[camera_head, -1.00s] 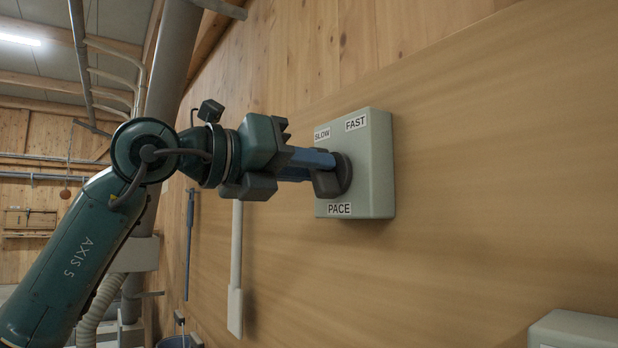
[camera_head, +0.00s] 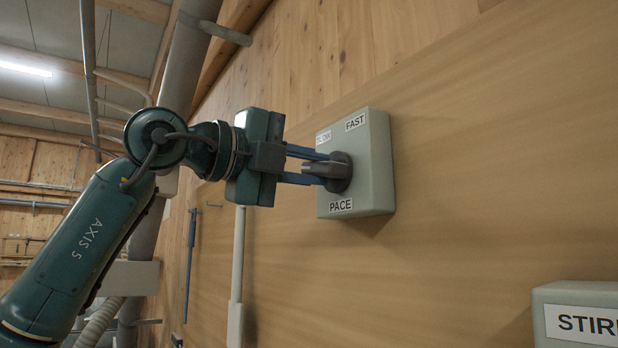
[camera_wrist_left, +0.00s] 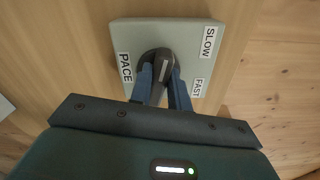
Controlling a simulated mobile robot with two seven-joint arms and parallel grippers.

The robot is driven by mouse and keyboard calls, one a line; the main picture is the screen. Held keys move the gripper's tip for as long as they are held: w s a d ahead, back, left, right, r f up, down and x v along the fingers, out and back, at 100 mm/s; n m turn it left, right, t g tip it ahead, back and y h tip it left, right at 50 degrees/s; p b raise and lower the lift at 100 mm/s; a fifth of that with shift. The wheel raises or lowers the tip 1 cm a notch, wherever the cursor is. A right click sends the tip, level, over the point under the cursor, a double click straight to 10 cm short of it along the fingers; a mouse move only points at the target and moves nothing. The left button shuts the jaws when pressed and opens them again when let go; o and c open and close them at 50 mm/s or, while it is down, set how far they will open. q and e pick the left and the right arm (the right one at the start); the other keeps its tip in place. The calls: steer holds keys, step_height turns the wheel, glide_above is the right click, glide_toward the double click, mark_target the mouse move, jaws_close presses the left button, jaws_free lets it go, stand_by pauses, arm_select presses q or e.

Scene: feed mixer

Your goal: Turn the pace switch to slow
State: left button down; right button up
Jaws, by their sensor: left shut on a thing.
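The pace switch is a dark round knob (camera_head: 341,173) with a raised grip bar, on a pale grey-green box (camera_head: 372,165) fixed to the wooden wall. The box has a SLOW label (camera_head: 323,137) at its upper left, a FAST label (camera_head: 355,122) at its upper right and a PACE label (camera_head: 340,205) below. My left gripper (camera_head: 316,168) faces the box, its blue fingers shut on the knob's bar. In the left wrist view the fingers (camera_wrist_left: 162,84) lie on both sides of the bar, which carries a pale mark. My right gripper is out of view.
A second pale box (camera_head: 580,312) with a partly cut-off label beginning STIR stands at the lower right. A pale lever or bar (camera_head: 238,270) and a thin blue-grey rod (camera_head: 190,265) are on the wall below my left gripper. The wall right of the pace box is bare.

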arm_select(q)
steer(key=shift+n+b, duration=0.55)
steer(key=shift+n, duration=0.65)
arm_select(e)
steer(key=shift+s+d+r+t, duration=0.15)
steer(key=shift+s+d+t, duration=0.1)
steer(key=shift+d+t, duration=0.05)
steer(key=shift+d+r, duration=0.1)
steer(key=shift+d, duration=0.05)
arm_select(q)
steer(key=c, duration=1.3)
jaws_free()
steer(key=shift+f, duration=0.1)
steer(key=shift+s+a, duration=0.1)
steer(key=shift+a, duration=0.1)
steer(key=b+v, duration=0.2)
steer(key=v, duration=1.1)
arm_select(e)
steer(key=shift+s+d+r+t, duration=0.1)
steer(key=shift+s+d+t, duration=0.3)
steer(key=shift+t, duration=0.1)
